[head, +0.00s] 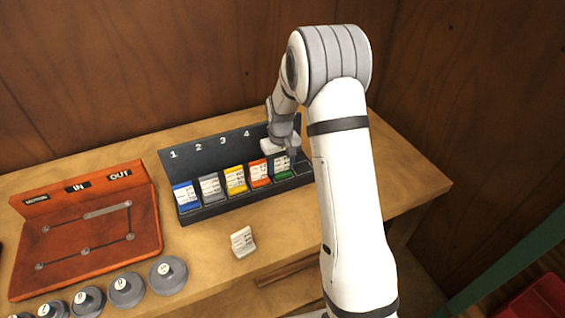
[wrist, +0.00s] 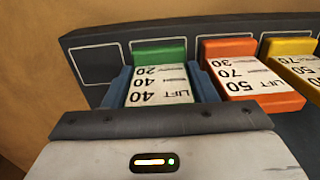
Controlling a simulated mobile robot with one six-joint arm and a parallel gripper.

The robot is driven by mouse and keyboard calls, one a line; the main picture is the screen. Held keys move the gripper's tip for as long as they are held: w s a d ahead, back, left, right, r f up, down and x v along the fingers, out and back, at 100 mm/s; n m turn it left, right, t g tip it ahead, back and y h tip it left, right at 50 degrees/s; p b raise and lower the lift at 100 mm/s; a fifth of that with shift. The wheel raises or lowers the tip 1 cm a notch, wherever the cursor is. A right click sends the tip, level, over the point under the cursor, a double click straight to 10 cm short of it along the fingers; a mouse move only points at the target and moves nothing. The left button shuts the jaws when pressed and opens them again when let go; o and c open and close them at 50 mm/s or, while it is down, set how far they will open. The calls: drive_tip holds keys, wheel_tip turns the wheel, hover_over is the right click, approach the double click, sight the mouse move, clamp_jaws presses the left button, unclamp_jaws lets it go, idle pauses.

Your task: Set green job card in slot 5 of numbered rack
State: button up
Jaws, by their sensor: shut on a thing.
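The green job card (head: 283,175) has a white printed face and is at the fifth place of the dark numbered rack (head: 205,150), just right of the orange card (head: 259,173). My gripper (head: 290,158) is shut on it from above. In the wrist view the green card (wrist: 160,50) stands between the two bluish fingers, in line with the orange card (wrist: 228,48). I cannot tell whether it rests fully on the rack floor. The number 5 is hidden behind my gripper. An outlined empty place (wrist: 95,65) shows on the other side of the green card.
Blue (head: 186,195), grey (head: 211,187) and yellow (head: 235,179) cards fill places 1 to 3. A loose whitish card (head: 243,241) lies on the bench in front. An orange-red IN/OUT board (head: 90,250) and several grey round weights (head: 168,275) are at left.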

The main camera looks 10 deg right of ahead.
drive_tip(key=shift+s, duration=0.1)
drive_tip(key=shift+f, duration=0.15)
drive_tip(key=o, duration=0.7)
wheel_tip(320, 180, up, 12)
drive_tip(key=shift+r+b, duration=0.25)
drive_tip(key=shift+b, duration=0.65)
drive_tip(key=s+r+m+t, duration=0.1)
drive_tip(key=s+r, duration=0.2)
drive_tip(key=s, duration=1.2)
drive_tip(key=s+r+m+t, duration=0.1)
drive_tip(key=s+r, duration=0.3)
drive_tip(key=s, duration=1.1)
drive_tip(key=shift+d+r+t, duration=0.2)
drive_tip(key=shift+t, duration=0.5)
